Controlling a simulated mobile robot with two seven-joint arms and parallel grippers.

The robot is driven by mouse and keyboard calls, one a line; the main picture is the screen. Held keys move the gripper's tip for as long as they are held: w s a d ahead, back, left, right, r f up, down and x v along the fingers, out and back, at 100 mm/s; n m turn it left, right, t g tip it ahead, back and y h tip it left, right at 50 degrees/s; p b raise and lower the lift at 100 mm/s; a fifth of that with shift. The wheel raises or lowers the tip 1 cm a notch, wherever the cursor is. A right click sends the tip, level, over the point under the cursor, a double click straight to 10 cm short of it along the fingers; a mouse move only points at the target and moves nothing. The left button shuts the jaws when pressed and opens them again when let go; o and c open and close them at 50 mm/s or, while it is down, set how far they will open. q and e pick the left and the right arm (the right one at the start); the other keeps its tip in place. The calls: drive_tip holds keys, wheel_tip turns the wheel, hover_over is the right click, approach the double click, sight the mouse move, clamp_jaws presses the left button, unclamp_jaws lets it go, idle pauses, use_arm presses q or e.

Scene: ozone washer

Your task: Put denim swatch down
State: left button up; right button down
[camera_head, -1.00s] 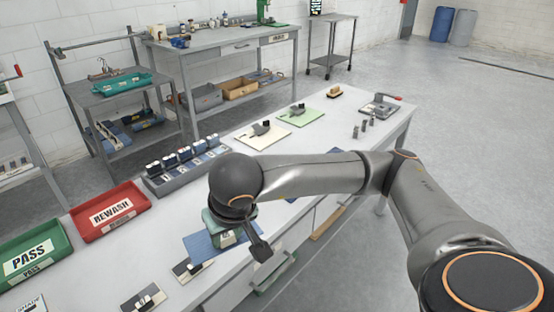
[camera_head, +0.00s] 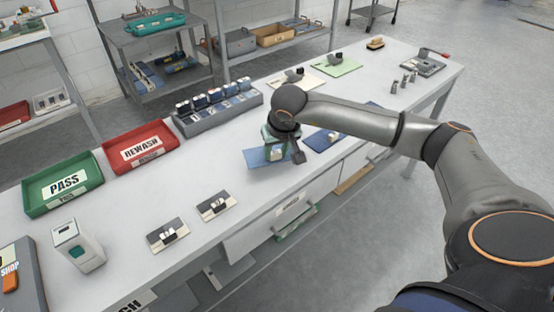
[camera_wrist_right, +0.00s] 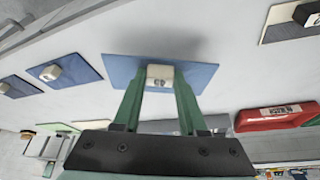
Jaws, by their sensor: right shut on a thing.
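The denim swatch (camera_head: 256,158) is a flat blue piece with a pale block-shaped grip (camera_wrist_right: 160,76) on top. It also shows in the right wrist view (camera_wrist_right: 200,72). My right gripper (camera_head: 277,152) has green fingers, shut on the pale grip. It holds the swatch at the front part of the long white table (camera_head: 225,210); whether the swatch touches the top, I cannot tell. My right arm hides part of the area behind it. My left gripper is not in view.
Another blue swatch (camera_head: 322,139) lies just right of the held one. A grey rack of swatches (camera_head: 215,115) stands behind. Red REWASH (camera_head: 140,148) and green PASS (camera_head: 62,186) trays stand left. Two grey-and-pale swatches (camera_head: 168,236) lie nearer. Table is bare between them and the trays.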

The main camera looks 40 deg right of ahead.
sight(278, 156)
drive_tip(key=shift+w+d+f, duration=0.15)
drive_tip(key=shift+d+f, duration=0.05)
drive_tip(key=shift+f, duration=1.75)
drive_tip(key=shift+f, duration=0.25)
drive_tip(key=shift+c, duration=2.3)
unclamp_jaws()
drive_tip(key=shift+r, duration=0.1)
drive_tip(key=shift+r, duration=0.45)
drive_tip(key=v, duration=1.1)
drive_tip(key=shift+r, duration=0.2)
